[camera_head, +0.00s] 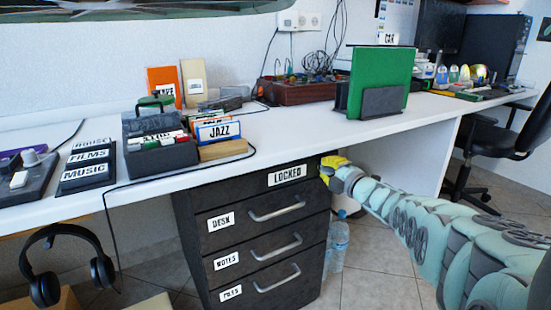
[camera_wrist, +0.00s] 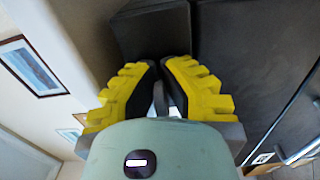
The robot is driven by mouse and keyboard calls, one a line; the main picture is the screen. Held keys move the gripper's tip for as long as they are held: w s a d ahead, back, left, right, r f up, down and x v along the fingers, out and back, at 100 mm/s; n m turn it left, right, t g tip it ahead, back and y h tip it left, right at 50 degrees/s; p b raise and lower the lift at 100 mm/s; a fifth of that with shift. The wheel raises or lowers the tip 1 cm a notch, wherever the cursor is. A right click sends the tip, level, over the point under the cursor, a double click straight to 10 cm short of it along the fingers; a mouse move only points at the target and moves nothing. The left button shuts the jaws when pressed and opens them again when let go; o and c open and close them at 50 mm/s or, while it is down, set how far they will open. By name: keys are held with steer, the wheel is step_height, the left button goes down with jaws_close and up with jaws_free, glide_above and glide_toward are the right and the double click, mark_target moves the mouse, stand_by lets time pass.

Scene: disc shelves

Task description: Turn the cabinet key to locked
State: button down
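The black cabinet (camera_head: 252,222) stands under the white desk. A white LOCKED label (camera_head: 287,176) is on its front near the top right. My gripper (camera_head: 327,170), with yellow fingers, is at the cabinet's upper right front edge, just right of the label. In the wrist view the two fingers (camera_wrist: 160,68) point at a dark cabinet surface (camera_wrist: 235,45) and their tips are close together. The key is not visible in either view. The fingers may hide it, and I cannot see whether anything thin is between them.
The cabinet's drawers have protruding handles (camera_head: 277,208). The desk top (camera_head: 290,128) overhangs just above my gripper. Bottles (camera_head: 338,245) stand on the floor right of the cabinet. Headphones (camera_head: 65,262) hang at left, and a black chair (camera_head: 510,140) is at right.

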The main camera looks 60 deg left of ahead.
steer(key=c, duration=1.1)
jaws_free()
steer(key=shift+s+n, duration=0.1)
steer(key=shift+n, duration=0.3)
